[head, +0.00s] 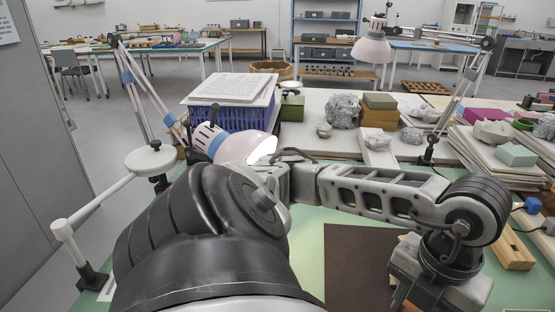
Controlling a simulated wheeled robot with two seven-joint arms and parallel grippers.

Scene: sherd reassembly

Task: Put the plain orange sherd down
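An arm comes in from the left and reaches across the green table, bending down at the lower right. I take it as my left arm. Its gripper (432,285) points down over the right edge of a dark brown mat (352,262). Its fingertips are hidden or cut off by the bottom edge, so I cannot see whether they are open or shut. A small orange-brown patch (402,303) shows beside the gripper; it may be part of the plain orange sherd, but most of it is hidden. My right gripper is not in view.
A white-shaded lamp (232,143) stands behind the arm, near a blue crate (228,118). Grey stones (344,110), stacked boxes (379,112) and a pile of boards (495,158) fill the back. A wooden block (511,250) lies at the right. Green table shows left of the mat.

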